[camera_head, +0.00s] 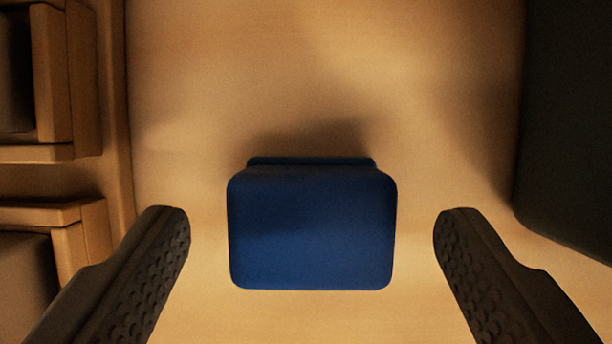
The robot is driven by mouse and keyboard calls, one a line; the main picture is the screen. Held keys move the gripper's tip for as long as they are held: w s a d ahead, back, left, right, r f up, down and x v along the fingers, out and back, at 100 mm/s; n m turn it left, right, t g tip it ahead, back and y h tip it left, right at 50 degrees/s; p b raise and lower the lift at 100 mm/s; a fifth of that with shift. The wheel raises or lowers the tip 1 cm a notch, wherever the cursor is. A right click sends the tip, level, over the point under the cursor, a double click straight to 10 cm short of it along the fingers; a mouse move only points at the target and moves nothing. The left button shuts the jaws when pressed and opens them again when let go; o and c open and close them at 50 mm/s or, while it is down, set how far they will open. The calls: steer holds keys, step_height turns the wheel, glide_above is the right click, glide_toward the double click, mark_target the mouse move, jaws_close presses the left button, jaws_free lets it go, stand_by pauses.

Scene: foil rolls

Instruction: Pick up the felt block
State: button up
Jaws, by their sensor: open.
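A dark blue block (312,232) with rounded corners, which appears to be the felt block, stands on a light wooden surface (320,60) in the middle of the view. My gripper (312,226) is open. Its two dark textured fingers are on either side of the block, one to the left and one to the right. A clear gap shows between each finger and the block. The block's underside is hidden from this angle.
Wooden box-like frames (85,235) with dark insides line the left edge. A large dark object (575,130) stands at the right, close beyond the right finger. The wooden surface behind the block is clear.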

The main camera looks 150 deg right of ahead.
mark_target(310, 244)
steer(key=x, duration=0.2)
steer(key=shift+w+f, duration=0.1)
steer(key=shift+f, duration=0.2)
steer(key=c, duration=1)
steer(key=shift+c, duration=0.2)
step_height(310, 244, up, 10)
steer(key=shift+r, duration=0.1)
steer(key=o, duration=0.4)
steer(key=c, duration=0.3)
